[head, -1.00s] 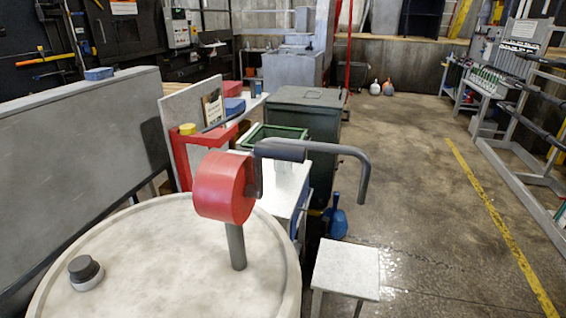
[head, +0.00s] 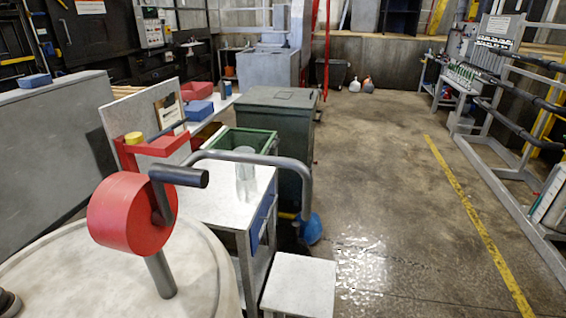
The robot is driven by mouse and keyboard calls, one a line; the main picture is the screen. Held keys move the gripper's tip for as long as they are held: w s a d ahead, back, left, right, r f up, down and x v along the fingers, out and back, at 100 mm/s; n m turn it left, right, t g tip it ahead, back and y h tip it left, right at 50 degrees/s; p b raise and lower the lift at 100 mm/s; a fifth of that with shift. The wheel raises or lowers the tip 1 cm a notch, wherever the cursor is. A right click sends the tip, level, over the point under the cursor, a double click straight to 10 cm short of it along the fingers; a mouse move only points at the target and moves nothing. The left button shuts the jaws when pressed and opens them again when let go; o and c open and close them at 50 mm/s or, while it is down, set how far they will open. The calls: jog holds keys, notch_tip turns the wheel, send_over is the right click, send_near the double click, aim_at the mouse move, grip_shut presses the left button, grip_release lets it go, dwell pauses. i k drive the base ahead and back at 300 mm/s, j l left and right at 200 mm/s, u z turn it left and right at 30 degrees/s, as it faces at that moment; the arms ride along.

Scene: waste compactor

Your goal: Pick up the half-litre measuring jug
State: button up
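A clear, see-through jug (head: 245,183), which appears to be the measuring jug, stands upright on a white-topped work table (head: 212,203) in the middle of the head view. Its markings are too small to read. The grey bent pipe of a red drum pump (head: 128,215) passes in front of the table in the picture, near the jug. My gripper is not in view.
The pump stands on a large pale drum (head: 205,290) at the near left. A green crate (head: 247,141) and a dark green bin (head: 284,130) are behind the jug. A small white stool (head: 300,285) stands at front. The floor (head: 385,200) to the right is mostly clear.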

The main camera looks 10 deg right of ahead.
aim_at(245, 172)
jog(key=i+l+z, duration=0.4)
jog(key=l, duration=0.2)
jog(key=i+l+z, duration=0.4)
jog(key=i, duration=0.2)
jog(key=i+u, duration=0.2)
jog(key=i, duration=0.35)
jog(key=i+l+u, duration=0.2)
jog(key=i, duration=0.4)
jog(key=i+u, duration=0.2)
jog(key=u, duration=0.25)
jog(key=i+u, duration=0.2)
jog(key=u, duration=0.25)
jog(key=i+l+u, duration=0.1)
jog(key=u, duration=0.35)
jog(key=i+l, duration=0.05)
jog(key=i, duration=0.05)
